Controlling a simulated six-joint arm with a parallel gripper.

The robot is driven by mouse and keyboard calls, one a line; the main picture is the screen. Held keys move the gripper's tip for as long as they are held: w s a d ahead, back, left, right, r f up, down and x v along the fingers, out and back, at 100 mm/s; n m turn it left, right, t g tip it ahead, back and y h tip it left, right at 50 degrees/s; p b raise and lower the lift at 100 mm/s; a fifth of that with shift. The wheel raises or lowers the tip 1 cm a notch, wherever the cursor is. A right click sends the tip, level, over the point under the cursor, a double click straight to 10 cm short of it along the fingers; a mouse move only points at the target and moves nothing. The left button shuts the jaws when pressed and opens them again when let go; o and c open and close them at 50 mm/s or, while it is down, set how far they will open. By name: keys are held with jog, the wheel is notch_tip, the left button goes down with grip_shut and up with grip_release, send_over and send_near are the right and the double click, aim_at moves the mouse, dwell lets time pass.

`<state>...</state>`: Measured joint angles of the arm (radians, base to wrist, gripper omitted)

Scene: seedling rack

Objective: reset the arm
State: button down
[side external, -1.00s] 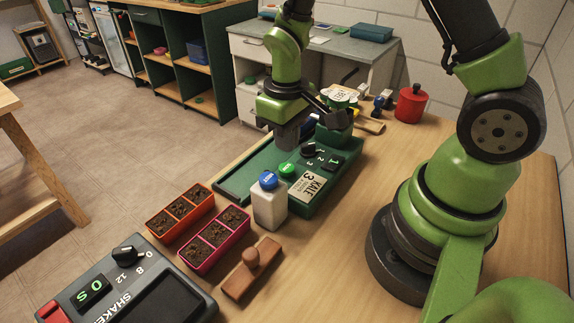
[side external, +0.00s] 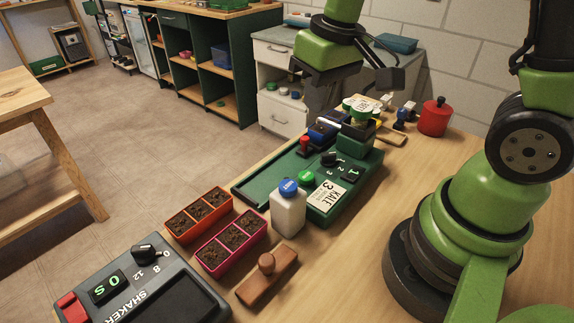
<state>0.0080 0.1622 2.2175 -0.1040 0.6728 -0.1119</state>
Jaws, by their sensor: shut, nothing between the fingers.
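My gripper (side external: 318,98) hangs high over the far part of the workbench, above the green seed device (side external: 262,188). Its dark fingers point down, shut and empty, clear of everything below. The device carries a black dial, a green button (side external: 306,177), a small red-topped piece (side external: 304,144) and a "KALE 3" card (side external: 328,196). A green-lidded jar (side external: 360,112) stands at its far end.
A white bottle with a blue cap (side external: 289,212), an orange tray (side external: 185,237) and a pink tray (side external: 213,276) of soil, a wooden stamp (side external: 267,282) and the shaker (side external: 170,300) stand nearer. A red canister (side external: 434,119) stands at the back right.

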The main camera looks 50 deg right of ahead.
jog(key=s+a+r+m+t+y, duration=0.1)
jog(key=s+r+t, duration=0.4)
jog(key=s+r, duration=0.5)
jog(key=shift+s+a+r+m+y, duration=0.15)
jog(key=shift+s+a+m+y, duration=0.15)
jog(key=shift+s+a+m, duration=0.35)
